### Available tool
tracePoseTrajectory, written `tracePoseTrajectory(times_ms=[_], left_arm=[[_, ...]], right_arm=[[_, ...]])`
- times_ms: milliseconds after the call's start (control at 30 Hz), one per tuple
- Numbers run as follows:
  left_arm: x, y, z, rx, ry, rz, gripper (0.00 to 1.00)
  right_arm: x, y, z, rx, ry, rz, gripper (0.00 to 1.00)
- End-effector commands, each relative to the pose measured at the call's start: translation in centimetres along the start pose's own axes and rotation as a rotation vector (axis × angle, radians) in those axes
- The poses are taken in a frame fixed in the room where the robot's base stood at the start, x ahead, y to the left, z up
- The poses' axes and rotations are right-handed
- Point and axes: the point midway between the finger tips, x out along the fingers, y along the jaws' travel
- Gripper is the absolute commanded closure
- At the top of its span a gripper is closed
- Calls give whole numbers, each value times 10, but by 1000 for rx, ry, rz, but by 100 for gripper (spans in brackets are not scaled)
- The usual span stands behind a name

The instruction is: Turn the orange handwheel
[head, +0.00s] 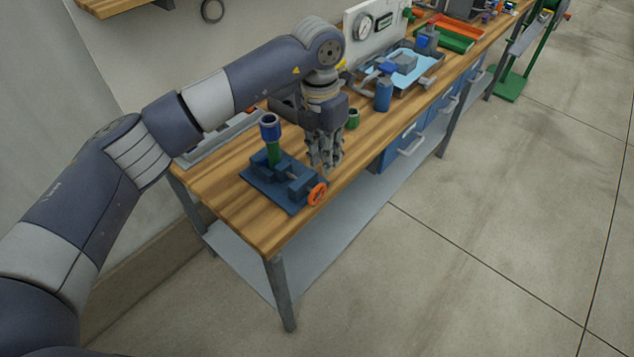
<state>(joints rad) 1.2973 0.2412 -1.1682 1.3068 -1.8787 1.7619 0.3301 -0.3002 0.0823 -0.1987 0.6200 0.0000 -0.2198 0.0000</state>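The orange handwheel (317,194) is on the front right side of a dark blue vise-like fixture (268,184) near the bench's near end. A green upright piece with a blue top (270,128) stands in the fixture. My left gripper (324,168) points down just above and behind the handwheel, apart from it as far as I can see. Its fingers are small and close together in the picture, so their opening is unclear. Nothing shows held in them. My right gripper is not in view.
The wooden workbench (235,202) runs away to the upper right. A small green cup (352,118), a blue cylinder (383,95) and a tray with light blue lining (410,72) stand beyond my gripper.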

Motion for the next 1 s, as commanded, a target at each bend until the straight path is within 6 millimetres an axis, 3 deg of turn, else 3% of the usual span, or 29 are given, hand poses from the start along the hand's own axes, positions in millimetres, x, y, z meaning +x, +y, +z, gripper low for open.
tracePoseTrajectory(times_ms=[167, 700, 1000], left_arm=[[-1, 18, -6, -23, 37, 63, 82], [87, 22, -9, -22, 36, 57, 82], [101, 22, -9, -19, 33, 59, 82]], right_arm=[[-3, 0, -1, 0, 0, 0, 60], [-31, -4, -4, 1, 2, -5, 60], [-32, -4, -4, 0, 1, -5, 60]])
